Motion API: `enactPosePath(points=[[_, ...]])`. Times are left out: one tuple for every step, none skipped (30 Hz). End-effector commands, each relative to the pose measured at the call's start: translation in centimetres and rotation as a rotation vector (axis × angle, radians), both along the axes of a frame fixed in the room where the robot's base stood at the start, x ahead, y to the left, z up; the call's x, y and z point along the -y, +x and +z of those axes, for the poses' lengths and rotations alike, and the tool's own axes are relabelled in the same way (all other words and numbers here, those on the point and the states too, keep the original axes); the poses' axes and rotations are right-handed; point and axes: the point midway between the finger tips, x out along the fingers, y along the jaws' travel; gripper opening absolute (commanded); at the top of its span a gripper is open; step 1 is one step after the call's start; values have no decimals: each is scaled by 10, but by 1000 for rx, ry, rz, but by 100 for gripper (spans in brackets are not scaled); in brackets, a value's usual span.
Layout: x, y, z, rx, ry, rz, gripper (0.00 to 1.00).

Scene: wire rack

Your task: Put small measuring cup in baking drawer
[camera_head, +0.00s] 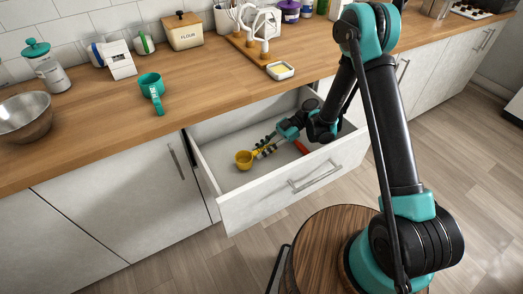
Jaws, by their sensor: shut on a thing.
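A small yellow measuring cup (244,160) is at the open drawer, over its left part. My gripper (264,149) is shut on the cup's handle, to the right of its bowl. Whether the cup touches the drawer floor I cannot tell. The drawer (228,203) is pulled out below the wooden counter, with a pale front and a metal handle. A larger teal measuring cup (151,84) stands on the counter, its handle toward the front edge.
A red object (301,147) lies in the drawer beside my arm. A metal bowl (24,117), a flour box (183,31) and a small dish (280,70) stand on the counter. The drawer's left floor is mostly clear. A round wooden stool-like top (320,250) is in front.

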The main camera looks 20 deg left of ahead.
Motion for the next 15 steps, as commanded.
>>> enactPosePath(points=[[0, 0, -2, 0, 0, 0, 0], [0, 0, -2, 0, 0, 0, 0], [0, 0, -2, 0, 0, 0, 0], [0, 0, -2, 0, 0, 0, 0], [0, 0, -2, 0, 0, 0, 0], [0, 0, -2, 0, 0, 0, 21], [0, 0, -2, 0, 0, 0, 25], [0, 0, -2, 0, 0, 0, 28], [0, 0, -1, 0, 0, 0, 33], [0, 0, -1, 0, 0, 0, 37], [0, 0, -1, 0, 0, 0, 40], [0, 0, -1, 0, 0, 0, 40], [0, 0, -1, 0, 0, 0, 40], [0, 0, -1, 0, 0, 0, 40], [0, 0, -1, 0, 0, 0, 40]])
